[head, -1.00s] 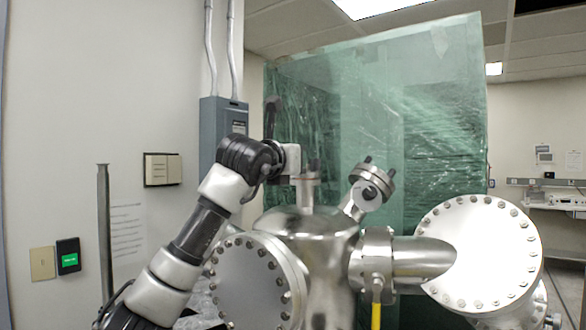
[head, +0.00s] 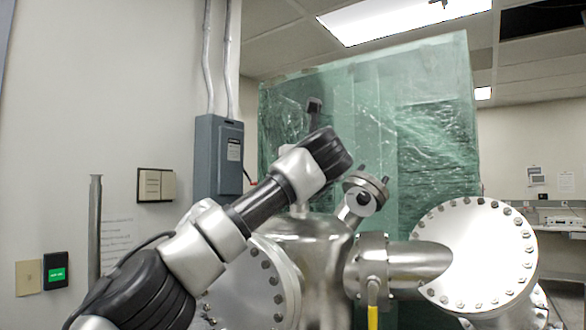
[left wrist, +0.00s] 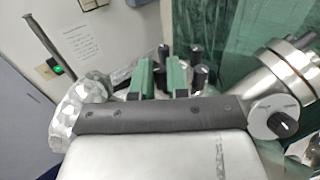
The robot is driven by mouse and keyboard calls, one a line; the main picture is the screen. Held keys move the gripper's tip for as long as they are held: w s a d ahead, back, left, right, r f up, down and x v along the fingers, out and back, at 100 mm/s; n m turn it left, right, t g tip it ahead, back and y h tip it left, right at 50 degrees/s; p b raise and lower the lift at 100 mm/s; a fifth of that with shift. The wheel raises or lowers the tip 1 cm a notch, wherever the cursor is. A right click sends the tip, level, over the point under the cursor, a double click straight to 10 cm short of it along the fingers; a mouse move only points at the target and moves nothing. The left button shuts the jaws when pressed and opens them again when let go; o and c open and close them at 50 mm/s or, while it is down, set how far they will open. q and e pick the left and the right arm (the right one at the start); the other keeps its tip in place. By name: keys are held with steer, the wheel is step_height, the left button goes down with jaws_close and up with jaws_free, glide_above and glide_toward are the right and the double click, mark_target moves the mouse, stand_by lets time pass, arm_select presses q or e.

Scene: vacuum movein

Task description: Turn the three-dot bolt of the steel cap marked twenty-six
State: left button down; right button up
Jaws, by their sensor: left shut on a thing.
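My left gripper (left wrist: 161,78) shows in the left wrist view as two green fingers, shut on a dark bolt (left wrist: 161,76) that is partly hidden between them. Several other black bolts (left wrist: 198,54) stand upright close behind and beside the fingers. The cap under them is mostly hidden by my gripper. No dots and no number twenty-six can be read. In the head view my left arm covers the gripper and the top of the upright port (head: 299,211). My right gripper is not in view.
A tilted steel flange (head: 366,191) with black bolts stands close to the right and also shows in the left wrist view (left wrist: 284,76). Large bolted flanges (head: 475,255) flank the steel chamber (head: 312,240). Green plastic sheeting (head: 400,130) hangs behind.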

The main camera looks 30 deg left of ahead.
arm_select(q)
steer(key=shift+n+g+y, duration=0.3)
steer(key=shift+y, duration=0.1)
steer(key=c, duration=1.1)
jaws_free()
steer(key=shift+s+d, duration=0.1)
steer(key=shift+d, duration=0.1)
steer(key=b+v, duration=0.4)
steer(key=v, duration=0.6)
steer(key=shift+s, duration=0.15)
